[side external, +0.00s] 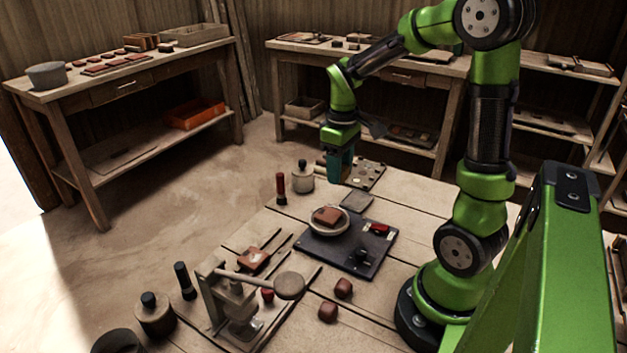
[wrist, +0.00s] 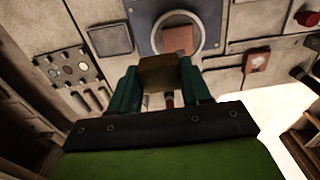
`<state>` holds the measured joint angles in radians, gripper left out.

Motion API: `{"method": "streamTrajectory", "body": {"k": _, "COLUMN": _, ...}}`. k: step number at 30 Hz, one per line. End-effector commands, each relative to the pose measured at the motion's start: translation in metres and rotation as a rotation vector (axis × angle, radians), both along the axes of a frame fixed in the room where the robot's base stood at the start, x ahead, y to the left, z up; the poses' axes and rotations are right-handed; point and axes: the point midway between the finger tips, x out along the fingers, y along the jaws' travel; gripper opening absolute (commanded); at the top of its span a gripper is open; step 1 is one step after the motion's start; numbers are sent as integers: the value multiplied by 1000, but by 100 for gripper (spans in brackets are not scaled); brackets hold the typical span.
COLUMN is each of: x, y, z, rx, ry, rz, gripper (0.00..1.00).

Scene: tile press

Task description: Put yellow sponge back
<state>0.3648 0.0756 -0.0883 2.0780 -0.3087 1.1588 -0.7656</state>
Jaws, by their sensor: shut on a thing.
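My gripper (side external: 341,166) hangs fingers-down above the far part of the work table, left of the board with round samples. In the wrist view its teal fingers (wrist: 160,84) are shut on a dull yellow-brown block, the yellow sponge (wrist: 163,71), held between the fingertips. The sponge cannot be made out in the side view. A flat grey square pad (side external: 357,200) lies on the table in front of my gripper, and it also shows in the wrist view (wrist: 110,39).
A dark press plate (side external: 374,252) carries a round dish with a brown tile (side external: 327,215). The sample board (side external: 366,175), a lidded jar (side external: 302,177) and a red-capped bottle (side external: 281,188) stand nearby. A lever press (side external: 230,310) and brown lumps (side external: 328,312) are at the front.

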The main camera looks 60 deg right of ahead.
Motion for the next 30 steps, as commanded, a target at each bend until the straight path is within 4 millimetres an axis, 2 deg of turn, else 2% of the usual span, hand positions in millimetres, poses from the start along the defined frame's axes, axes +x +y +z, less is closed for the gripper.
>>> {"method": "streamTrajectory", "body": {"k": 4, "x": -19, "y": -28, "z": -8, "rx": 11, "ry": 20, "rz": -100, "gripper": 19}}
{"method": "streamTrajectory", "body": {"k": 8, "x": -49, "y": -64, "z": -25, "rx": 23, "ry": 31, "rz": -171, "gripper": 19}}
{"method": "streamTrajectory", "body": {"k": 12, "x": -82, "y": -95, "z": -42, "rx": 27, "ry": 26, "rz": -169, "gripper": 19}}
{"method": "streamTrajectory", "body": {"k": 15, "x": -98, "y": -109, "z": -52, "rx": 22, "ry": 17, "rz": -123, "gripper": 19}}
{"method": "streamTrajectory", "body": {"k": 20, "x": -99, "y": -113, "z": -59, "rx": 3, "ry": 2, "rz": -17, "gripper": 19}}
{"method": "streamTrajectory", "body": {"k": 27, "x": -98, "y": -114, "z": -94, "rx": 0, "ry": 1, "rz": 9, "gripper": 19}}
{"method": "streamTrajectory", "body": {"k": 30, "x": -98, "y": -113, "z": -103, "rx": -1, "ry": 0, "rz": 8, "gripper": 19}}
